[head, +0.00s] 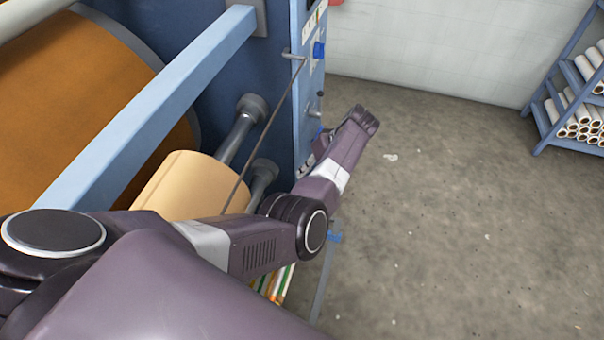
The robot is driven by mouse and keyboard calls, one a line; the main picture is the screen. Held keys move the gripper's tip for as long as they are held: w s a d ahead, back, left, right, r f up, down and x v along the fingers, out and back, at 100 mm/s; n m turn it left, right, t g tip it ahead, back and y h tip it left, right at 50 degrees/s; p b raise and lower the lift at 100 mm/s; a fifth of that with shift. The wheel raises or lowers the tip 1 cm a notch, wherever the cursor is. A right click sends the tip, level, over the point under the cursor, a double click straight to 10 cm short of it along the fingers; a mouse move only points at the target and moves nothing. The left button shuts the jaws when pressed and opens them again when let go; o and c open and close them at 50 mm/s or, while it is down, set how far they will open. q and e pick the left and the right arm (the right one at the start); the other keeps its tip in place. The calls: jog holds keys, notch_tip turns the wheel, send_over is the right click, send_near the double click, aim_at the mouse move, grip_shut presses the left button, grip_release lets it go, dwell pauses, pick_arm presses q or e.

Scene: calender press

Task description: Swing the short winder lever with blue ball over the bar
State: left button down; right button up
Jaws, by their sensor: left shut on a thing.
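My left arm reaches across the front of the press, and its forearm bends back at the wrist toward the machine's side. My left gripper (308,164) is beside the blue side panel (309,85), partly hidden behind my forearm. It is shut on what looks like the short winder lever, but its fingertips and the held part are mostly hidden. A small patch of blue shows just above the gripper; I cannot tell whether it is the lever's ball. A blue knob (319,50) sits higher on the panel. My right gripper is not in view.
A thick light-blue beam (170,95) crosses the press in front of a large orange roll (70,85). A thin rod (268,125) slopes down past a tan roll (180,185). A rack of rolls (575,95) stands far right.

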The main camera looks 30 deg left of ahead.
pick_arm(q)
jog(key=shift+w+d+y+b, duration=0.1)
jog(key=shift+d+y+b, duration=0.15)
jog(key=shift+y+b, duration=0.2)
jog(key=c, duration=2)
grip_release()
jog(key=shift+o, duration=0.2)
jog(key=v, duration=1.2)
jog(key=shift+w, duration=0.1)
